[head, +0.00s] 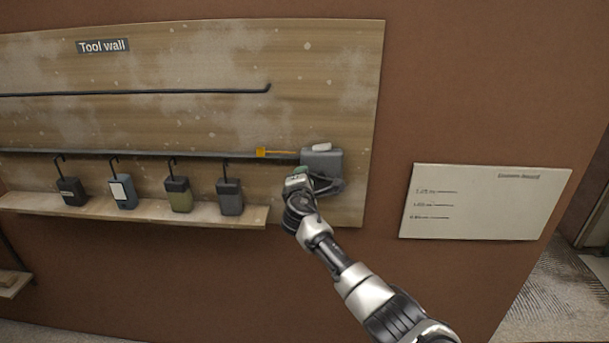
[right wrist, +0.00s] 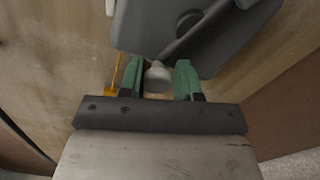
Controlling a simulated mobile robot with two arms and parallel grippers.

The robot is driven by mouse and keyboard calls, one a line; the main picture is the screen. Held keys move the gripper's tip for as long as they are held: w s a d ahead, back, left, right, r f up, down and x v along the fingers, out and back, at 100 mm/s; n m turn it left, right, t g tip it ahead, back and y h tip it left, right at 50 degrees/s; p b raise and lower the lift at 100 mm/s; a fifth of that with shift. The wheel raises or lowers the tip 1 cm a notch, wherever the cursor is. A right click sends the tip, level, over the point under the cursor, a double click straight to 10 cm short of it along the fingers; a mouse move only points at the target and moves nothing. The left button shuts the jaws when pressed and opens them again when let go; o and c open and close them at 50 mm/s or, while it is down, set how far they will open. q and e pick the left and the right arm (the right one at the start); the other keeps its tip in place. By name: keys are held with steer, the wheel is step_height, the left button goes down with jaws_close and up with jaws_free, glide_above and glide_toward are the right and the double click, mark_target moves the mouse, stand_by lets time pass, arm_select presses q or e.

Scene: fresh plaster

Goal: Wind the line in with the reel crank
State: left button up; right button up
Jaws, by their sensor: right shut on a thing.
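The grey reel box (head: 322,160) is mounted at the right end of the tool wall. It fills the upper part of the right wrist view (right wrist: 215,30). Its dark crank arm ends in a pale knob (right wrist: 157,76). My right gripper (head: 300,172) is at the reel's lower left, its green fingers (right wrist: 160,80) shut on the knob, one on each side. The knob is hidden by my gripper in the head view. My left gripper is not in view.
Several hooked packs, such as the olive one (head: 179,196), hang left of the reel above a wooden ledge (head: 150,213). A dark rail (head: 130,93) runs higher up. A white board (head: 480,203) is on the brown wall at the right.

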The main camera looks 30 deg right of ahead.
steer(key=shift+f+n, duration=0.1)
steer(key=shift+n, duration=0.4)
steer(key=o, duration=0.8)
steer(key=shift+o, duration=0.2)
steer(key=shift+s+a, duration=0.1)
steer(key=b+v, duration=0.1)
steer(key=v, duration=0.9)
steer(key=shift+s, duration=0.3)
steer(key=shift+a, duration=0.1)
